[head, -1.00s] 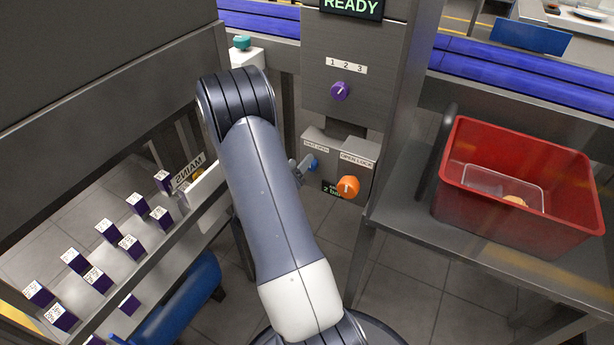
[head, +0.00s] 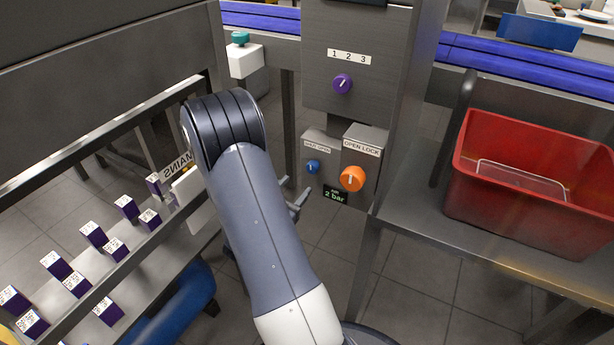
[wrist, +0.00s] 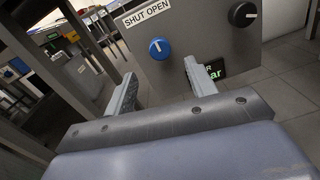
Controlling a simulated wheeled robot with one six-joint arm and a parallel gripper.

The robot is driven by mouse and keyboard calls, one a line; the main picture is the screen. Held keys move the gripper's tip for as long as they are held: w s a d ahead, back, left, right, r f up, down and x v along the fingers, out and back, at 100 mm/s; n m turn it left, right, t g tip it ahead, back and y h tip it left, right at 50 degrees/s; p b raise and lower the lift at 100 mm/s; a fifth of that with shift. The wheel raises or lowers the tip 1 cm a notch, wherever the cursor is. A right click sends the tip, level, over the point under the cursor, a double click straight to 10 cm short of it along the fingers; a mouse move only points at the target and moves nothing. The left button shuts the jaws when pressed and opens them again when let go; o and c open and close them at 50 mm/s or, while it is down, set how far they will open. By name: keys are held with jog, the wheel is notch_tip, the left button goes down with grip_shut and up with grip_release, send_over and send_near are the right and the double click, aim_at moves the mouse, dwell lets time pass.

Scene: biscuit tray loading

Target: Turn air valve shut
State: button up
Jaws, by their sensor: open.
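The air valve is a small blue knob (head: 313,167) on the grey box, under a label reading SHUT OPEN (head: 317,147). In the wrist view the blue knob (wrist: 159,48) shows a white mark near its top; I cannot tell its exact setting. A display (head: 335,195) below reads 2 bar. My gripper (head: 293,192) is open and empty, below and left of the knob in the head view. In the wrist view its two fingers (wrist: 160,74) stand apart below the knob, with nothing between them and not touching it.
An orange knob (head: 352,179) labelled OPEN LOCK sits right of the valve. A purple selector (head: 342,84) is above. A red crate (head: 480,215) stands on the right bench, and purple boxes (head: 93,234) sit on the left rack. Floor below the panel is clear.

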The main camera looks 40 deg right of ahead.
aim_at(311, 170)
jog(key=b+x, duration=0.1)
jog(key=x, duration=0.6)
jog(key=shift+c, duration=0.2)
jog(key=c, duration=0.9)
